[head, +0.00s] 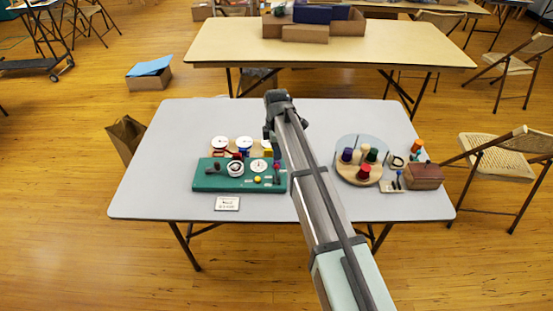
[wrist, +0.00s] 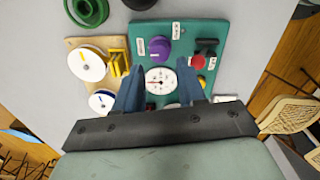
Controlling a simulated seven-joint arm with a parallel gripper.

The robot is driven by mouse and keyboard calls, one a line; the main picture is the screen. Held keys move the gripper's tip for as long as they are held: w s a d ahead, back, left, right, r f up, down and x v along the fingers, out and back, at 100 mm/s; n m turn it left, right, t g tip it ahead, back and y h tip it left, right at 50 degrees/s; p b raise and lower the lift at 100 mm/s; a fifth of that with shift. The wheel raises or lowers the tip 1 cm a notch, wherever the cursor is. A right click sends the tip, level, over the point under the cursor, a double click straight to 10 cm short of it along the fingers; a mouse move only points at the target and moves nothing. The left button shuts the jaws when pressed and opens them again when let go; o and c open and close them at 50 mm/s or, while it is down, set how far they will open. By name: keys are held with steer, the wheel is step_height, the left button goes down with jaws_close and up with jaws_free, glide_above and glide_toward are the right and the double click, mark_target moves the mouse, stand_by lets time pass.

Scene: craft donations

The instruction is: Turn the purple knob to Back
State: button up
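The purple knob (wrist: 159,47) stands on the teal panel (wrist: 150,28) in the wrist view, with small white labels beside it. I cannot read the labels, nor tell which way the knob points. In the head view the teal panel (head: 208,181) lies on the grey table, and my gripper is over its right end, partly hiding the knob there. My gripper (wrist: 160,70) is open, its two blue-grey fingers apart with nothing held between them. The purple knob shows just beyond the fingertips, and a white gauge (wrist: 160,80) with a red needle shows between the fingers.
A red knob (wrist: 198,61) and a yellow button (wrist: 202,81) sit on the panel close to the purple knob. A wooden board with white dials (wrist: 87,64) lies alongside. A round wooden tray with spools (head: 345,174) stands to the right.

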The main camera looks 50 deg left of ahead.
steer(key=shift+f, duration=2.6)
steer(key=shift+c, duration=0.4)
jaws_close()
